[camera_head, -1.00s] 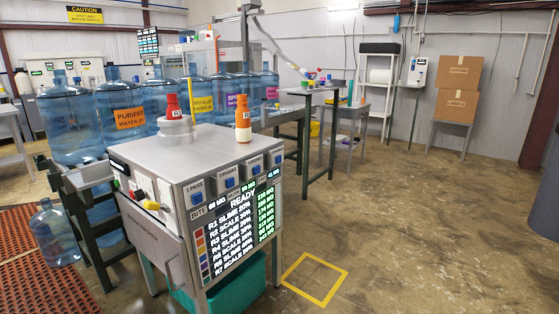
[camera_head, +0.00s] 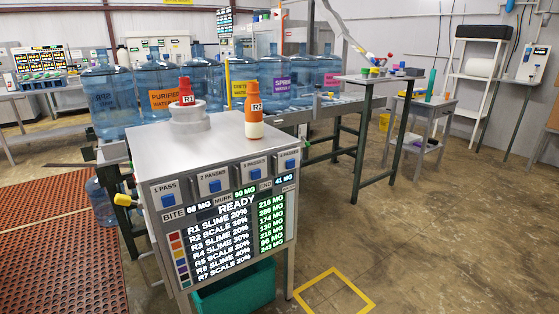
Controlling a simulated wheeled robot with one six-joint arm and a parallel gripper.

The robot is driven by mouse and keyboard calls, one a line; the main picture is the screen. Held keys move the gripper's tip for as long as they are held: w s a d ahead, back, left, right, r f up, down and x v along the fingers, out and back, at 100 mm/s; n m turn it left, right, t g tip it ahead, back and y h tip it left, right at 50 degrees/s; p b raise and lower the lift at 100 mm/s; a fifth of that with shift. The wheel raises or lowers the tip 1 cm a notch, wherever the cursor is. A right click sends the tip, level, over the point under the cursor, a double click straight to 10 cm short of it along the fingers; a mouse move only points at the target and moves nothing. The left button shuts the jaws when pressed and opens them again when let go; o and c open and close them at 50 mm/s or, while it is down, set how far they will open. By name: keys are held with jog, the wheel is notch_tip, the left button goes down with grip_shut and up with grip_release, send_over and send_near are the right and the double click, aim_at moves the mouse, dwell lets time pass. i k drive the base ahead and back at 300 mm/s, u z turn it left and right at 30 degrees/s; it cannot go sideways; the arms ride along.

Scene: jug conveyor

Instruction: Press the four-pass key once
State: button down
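The grey control box (camera_head: 150,150) stands in the centre-left with a row of blue keys along the top of its front. The four-pass key (camera_head: 290,164) is the rightmost, under a label reading 4 PASSES. To its left are the 3-pass key (camera_head: 255,174), the 2-pass key (camera_head: 214,186) and the 1-pass key (camera_head: 168,201). The screen (camera_head: 228,231) below reads READY above a list of slime and scale lines. My gripper is not in view.
Large blue jugs (camera_head: 158,88) line the conveyor behind. A yellow floor square (camera_head: 334,292) lies right of the box, with open floor around it.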

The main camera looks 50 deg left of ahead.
aim_at(291, 163)
jog(key=u, duration=0.7)
jog(key=i, duration=0.9)
jog(key=u, duration=1.35)
jog(key=i, duration=0.3)
jog(key=u, duration=0.2)
